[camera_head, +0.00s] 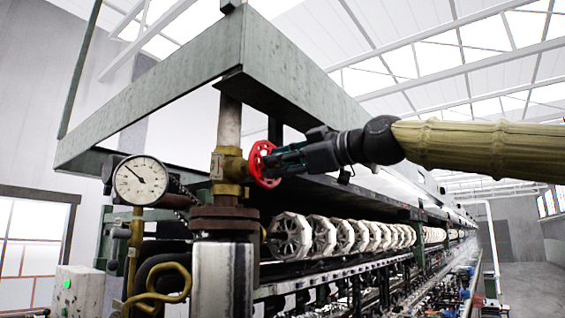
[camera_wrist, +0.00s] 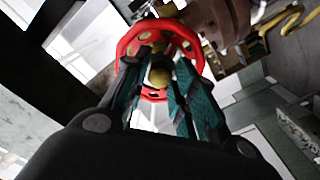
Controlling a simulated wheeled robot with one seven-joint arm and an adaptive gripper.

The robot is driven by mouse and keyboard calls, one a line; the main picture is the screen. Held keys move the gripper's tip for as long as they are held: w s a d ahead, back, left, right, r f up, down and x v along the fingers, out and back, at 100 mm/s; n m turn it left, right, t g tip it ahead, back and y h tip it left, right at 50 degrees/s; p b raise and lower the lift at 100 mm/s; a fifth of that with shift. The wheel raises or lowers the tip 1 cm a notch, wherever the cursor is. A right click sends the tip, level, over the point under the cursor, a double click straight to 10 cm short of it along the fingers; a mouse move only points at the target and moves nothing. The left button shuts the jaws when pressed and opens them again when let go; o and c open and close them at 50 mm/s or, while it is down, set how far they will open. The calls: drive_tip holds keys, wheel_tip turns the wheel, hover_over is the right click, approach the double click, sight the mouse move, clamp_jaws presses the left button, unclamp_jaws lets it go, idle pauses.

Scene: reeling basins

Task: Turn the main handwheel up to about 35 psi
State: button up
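The red main handwheel (camera_head: 257,158) sits on the brass valve (camera_head: 231,166) of an upright pipe, seen nearly edge-on in the head view. In the wrist view the handwheel (camera_wrist: 127,42) faces me, with its brass hub (camera_wrist: 160,77) between my fingers. My gripper (camera_head: 281,160) is at the wheel's right side. Its two teal fingers (camera_wrist: 157,66) are apart, their tips at the wheel. I cannot tell whether they touch the rim or spokes. The round white pressure gauge (camera_head: 141,181) is left of the valve. Its dark needle points up-left; the numbers are too small to read.
A green steel frame (camera_head: 160,105) hangs above the valve. A row of pale reels (camera_head: 345,235) runs back below my arm. A rusty flange (camera_head: 224,220) is below the valve, and a yellow bent pipe (camera_head: 160,290) stands lower left. Open floor (camera_head: 530,285) lies at right.

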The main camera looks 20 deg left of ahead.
drive_tip(key=shift+o, duration=0.4)
drive_tip(key=b+v, duration=0.1)
drive_tip(key=v, duration=0.6)
drive_tip(key=shift+b, duration=0.3)
